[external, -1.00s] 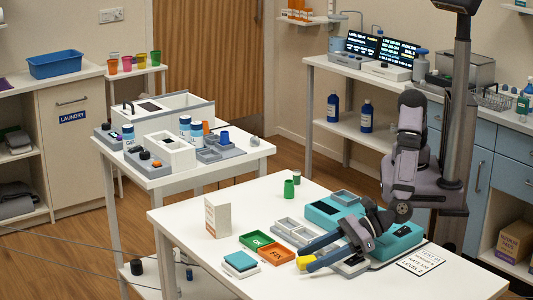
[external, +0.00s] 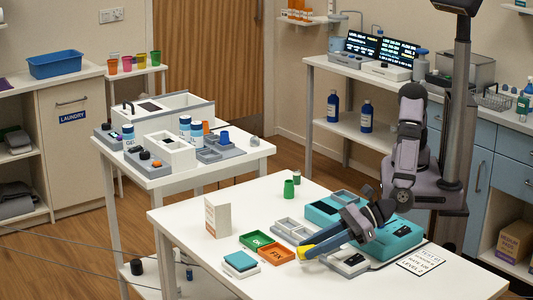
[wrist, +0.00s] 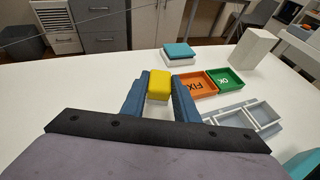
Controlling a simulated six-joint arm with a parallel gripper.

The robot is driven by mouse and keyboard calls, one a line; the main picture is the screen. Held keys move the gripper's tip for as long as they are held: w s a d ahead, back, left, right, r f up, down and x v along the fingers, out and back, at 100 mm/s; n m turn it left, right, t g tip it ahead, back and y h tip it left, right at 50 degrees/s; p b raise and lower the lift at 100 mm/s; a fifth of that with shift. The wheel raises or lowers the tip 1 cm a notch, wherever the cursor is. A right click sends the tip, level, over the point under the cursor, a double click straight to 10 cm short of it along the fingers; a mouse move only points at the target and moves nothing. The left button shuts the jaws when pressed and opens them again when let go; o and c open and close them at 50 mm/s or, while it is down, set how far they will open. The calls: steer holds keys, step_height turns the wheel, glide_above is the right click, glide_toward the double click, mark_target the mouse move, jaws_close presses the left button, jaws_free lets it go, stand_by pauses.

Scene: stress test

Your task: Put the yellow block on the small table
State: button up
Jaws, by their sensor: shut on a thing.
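The yellow block (external: 304,251) is between the two blue fingers of my gripper (external: 308,251), just right of the orange FIX tray, over the white worktable (external: 185,226). In the wrist view the block (wrist: 159,84) sits between the fingertips of my gripper (wrist: 160,91), which are shut on it. The fingers partly hide the block in the external view. Two other tables stand farther back: a white table with equipment (external: 252,151) at the left, and a narrow table with coloured cups (external: 137,72) behind it. Which one is called small is not clear.
The orange FIX tray (external: 278,253) and green OK tray (external: 255,241) lie close to my gripper.

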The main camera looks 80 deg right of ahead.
step_height(320, 180, up, 7)
stand_by(0.3)
steer(key=shift+f+b, duration=0.1)
steer(key=shift+b, duration=0.6)
steer(key=shift+f, duration=4.8)
steer(key=shift+f, duration=0.2)
steer(key=o, duration=1.1)
steer(key=shift+r, duration=0.2)
